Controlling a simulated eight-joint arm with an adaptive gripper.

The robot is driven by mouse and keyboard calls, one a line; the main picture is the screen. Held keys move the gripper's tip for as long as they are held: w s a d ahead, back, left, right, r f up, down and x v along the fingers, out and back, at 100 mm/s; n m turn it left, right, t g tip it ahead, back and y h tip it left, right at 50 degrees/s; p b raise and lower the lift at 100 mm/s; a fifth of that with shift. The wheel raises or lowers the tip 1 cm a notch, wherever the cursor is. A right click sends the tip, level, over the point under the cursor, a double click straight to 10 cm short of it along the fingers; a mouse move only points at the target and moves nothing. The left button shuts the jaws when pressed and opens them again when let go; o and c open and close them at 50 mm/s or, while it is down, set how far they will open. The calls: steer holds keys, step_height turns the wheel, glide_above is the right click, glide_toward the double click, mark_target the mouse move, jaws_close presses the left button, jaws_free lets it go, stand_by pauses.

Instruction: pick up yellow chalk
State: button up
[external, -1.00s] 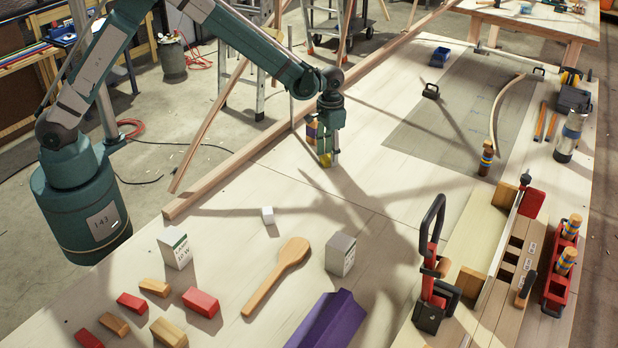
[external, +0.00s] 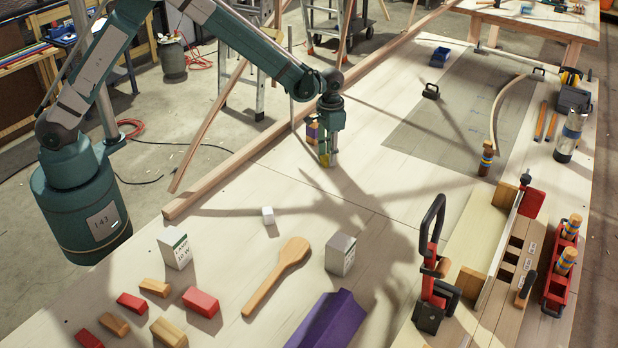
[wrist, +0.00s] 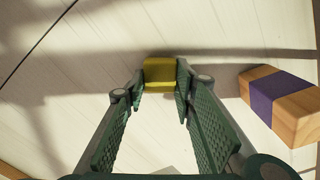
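The yellow chalk (wrist: 160,72) is a small yellow block between my fingertips in the wrist view. In the external view the yellow chalk (external: 327,160) shows low at the tips of my gripper (external: 329,153), at the pale tabletop. My gripper (wrist: 160,90) points down, with one finger against each side of the chalk; it looks shut on it. The fingers hide the chalk's sides. I cannot tell any gap between chalk and table.
A wooden block with a purple band (wrist: 280,103) lies close to the right finger in the wrist view; in the external view this banded block (external: 312,131) stands behind my gripper.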

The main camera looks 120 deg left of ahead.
mark_target(327, 156)
steer(key=shift+r, duration=0.2)
steer(key=shift+r, duration=0.9)
steer(key=shift+s+r, duration=0.4)
steer(key=shift+r, duration=0.25)
steer(key=s, duration=1.7)
steer(key=shift+s+b, duration=0.1)
steer(key=shift+b, duration=0.25)
steer(key=shift+c, duration=0.2)
